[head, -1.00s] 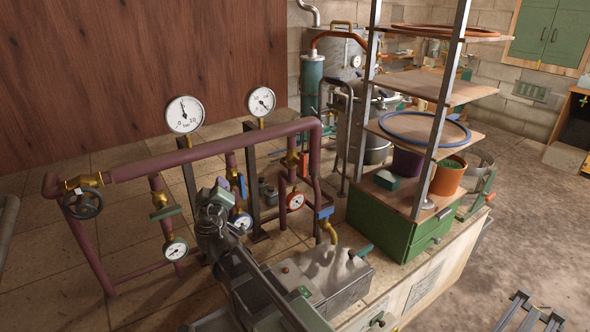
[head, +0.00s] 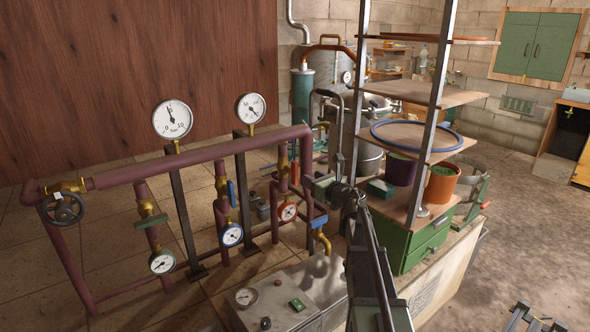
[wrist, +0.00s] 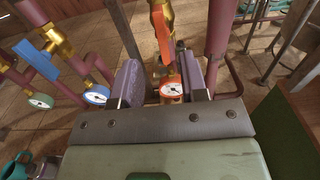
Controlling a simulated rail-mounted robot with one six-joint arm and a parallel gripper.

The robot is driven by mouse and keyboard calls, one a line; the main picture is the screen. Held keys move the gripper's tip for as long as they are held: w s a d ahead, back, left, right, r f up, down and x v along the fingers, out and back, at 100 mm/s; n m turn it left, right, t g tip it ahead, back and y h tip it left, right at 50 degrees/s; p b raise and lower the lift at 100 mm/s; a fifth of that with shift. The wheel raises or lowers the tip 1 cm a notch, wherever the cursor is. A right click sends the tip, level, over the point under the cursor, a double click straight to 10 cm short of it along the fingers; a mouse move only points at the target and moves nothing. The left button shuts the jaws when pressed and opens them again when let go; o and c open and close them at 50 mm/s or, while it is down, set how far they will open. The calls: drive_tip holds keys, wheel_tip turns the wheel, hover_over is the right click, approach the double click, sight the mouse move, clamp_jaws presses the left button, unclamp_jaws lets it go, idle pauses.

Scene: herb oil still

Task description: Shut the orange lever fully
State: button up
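The orange lever (wrist: 162,36) sits on a brass valve of a maroon pipe, at the top middle of the wrist view. It points roughly along the pipe, and its exact angle is hard to judge. In the head view the orange lever (head: 295,172) is small, right of centre. My gripper (wrist: 158,80) is open and empty, its two purple-grey fingers apart. The lever shows beyond the fingertips, in line with the gap, and does not look touched. In the head view my gripper (head: 322,187) is just right of the lever's pipe.
An orange-rimmed gauge (wrist: 171,90) shows between the fingers. A blue lever (wrist: 37,57) and blue-rimmed gauge (wrist: 96,94) are on the pipe to the left. A grey box (head: 280,300) stands below. A shelf rack with a green drawer unit (head: 420,245) is close on the right.

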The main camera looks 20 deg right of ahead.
sight(297, 169)
drive_tip(key=x, duration=1)
drive_tip(key=shift+w+a, duration=0.1)
clamp_jaws()
